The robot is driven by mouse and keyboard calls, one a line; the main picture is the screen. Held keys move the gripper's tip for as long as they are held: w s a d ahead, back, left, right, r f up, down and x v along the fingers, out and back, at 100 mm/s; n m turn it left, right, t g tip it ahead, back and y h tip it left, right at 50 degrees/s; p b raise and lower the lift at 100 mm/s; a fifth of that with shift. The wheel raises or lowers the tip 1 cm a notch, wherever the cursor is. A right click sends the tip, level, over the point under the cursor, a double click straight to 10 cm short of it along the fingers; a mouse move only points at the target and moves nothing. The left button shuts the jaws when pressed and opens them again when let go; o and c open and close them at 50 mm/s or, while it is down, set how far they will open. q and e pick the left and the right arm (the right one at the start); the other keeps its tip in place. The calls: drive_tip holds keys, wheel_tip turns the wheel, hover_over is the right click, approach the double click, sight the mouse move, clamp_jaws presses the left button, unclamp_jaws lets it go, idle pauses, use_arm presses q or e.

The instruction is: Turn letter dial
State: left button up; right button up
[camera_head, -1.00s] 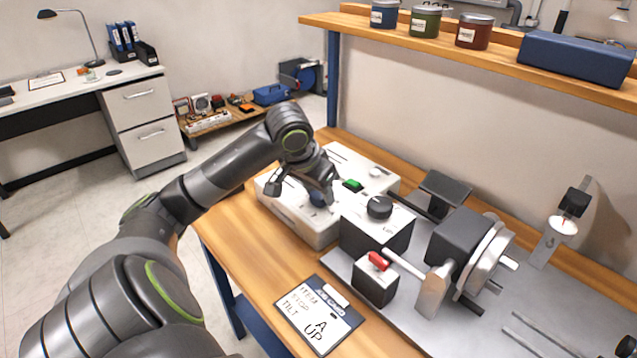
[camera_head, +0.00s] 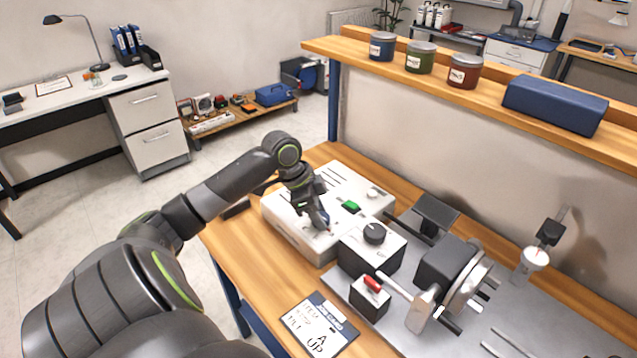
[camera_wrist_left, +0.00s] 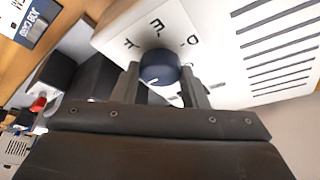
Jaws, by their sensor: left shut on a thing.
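The letter dial (camera_wrist_left: 158,68) is a dark blue round knob with a white pointer line, on the white control box (camera_head: 285,232). In the left wrist view, letters are printed around it, several of them partly hidden. My left gripper (camera_head: 322,224) reaches down onto the box top. In the left wrist view its two fingers (camera_wrist_left: 160,85) stand on either side of the dial and are shut on it. The gripper hides the dial in the head view. My right gripper is not in view.
A green button (camera_head: 350,206) sits on the same box. A black-sided box with a black knob (camera_head: 374,233) and a red switch (camera_head: 372,283) stand close by. A clipboard card (camera_head: 318,327) lies at the bench's front edge. A shelf (camera_head: 480,85) with jars hangs behind.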

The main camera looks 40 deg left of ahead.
use_arm(q)
drive_tip(key=shift+m, duration=0.6)
drive_tip(key=o, duration=1)
drive_tip(key=shift+c, duration=0.2)
drive_tip(key=v, duration=1.7)
drive_tip(key=shift+w+a+r, duration=0.2)
drive_tip(key=shift+w+a, duration=0.05)
drive_tip(key=shift+a, duration=0.1)
wheel_tip(320, 180, up, 7)
drive_tip(key=p, duration=1)
